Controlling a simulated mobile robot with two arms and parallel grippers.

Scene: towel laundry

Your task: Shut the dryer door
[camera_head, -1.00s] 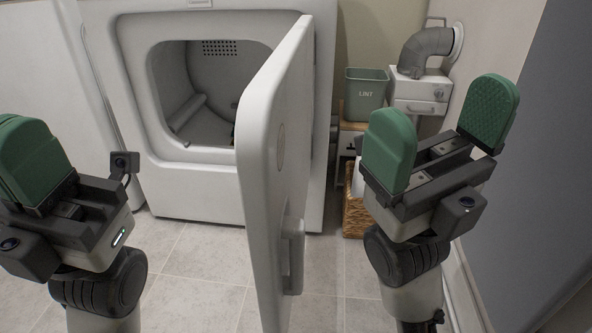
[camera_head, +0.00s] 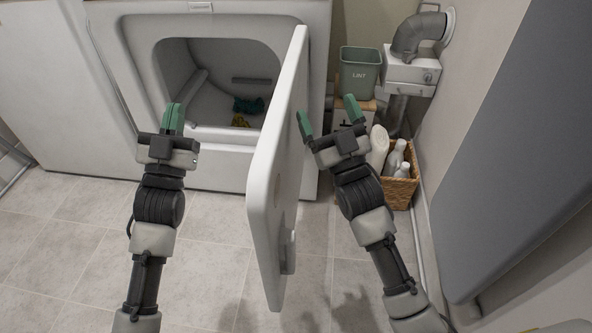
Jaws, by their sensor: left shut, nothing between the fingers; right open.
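The white dryer (camera_head: 225,172) stands at the back with its square opening facing me. Its door (camera_head: 278,170) is wide open, hinged on the right and sticking out toward me, seen nearly edge-on. A handle (camera_head: 290,250) shows low on the door's right face. My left gripper (camera_head: 174,118) is shut and empty, to the left of the door and in front of the dryer opening. My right gripper (camera_head: 329,120) is open and empty, just right of the door, with its left finger close to the door's right face; I cannot tell whether they touch.
A dark green cloth (camera_head: 249,105) and a yellow one (camera_head: 240,121) lie inside the drum. Right of the dryer are a green lint bin (camera_head: 359,75), a vent box (camera_head: 411,72) and a wicker basket (camera_head: 400,190) with white bottles. A grey panel (camera_head: 500,150) bounds the right. Floor at left is clear.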

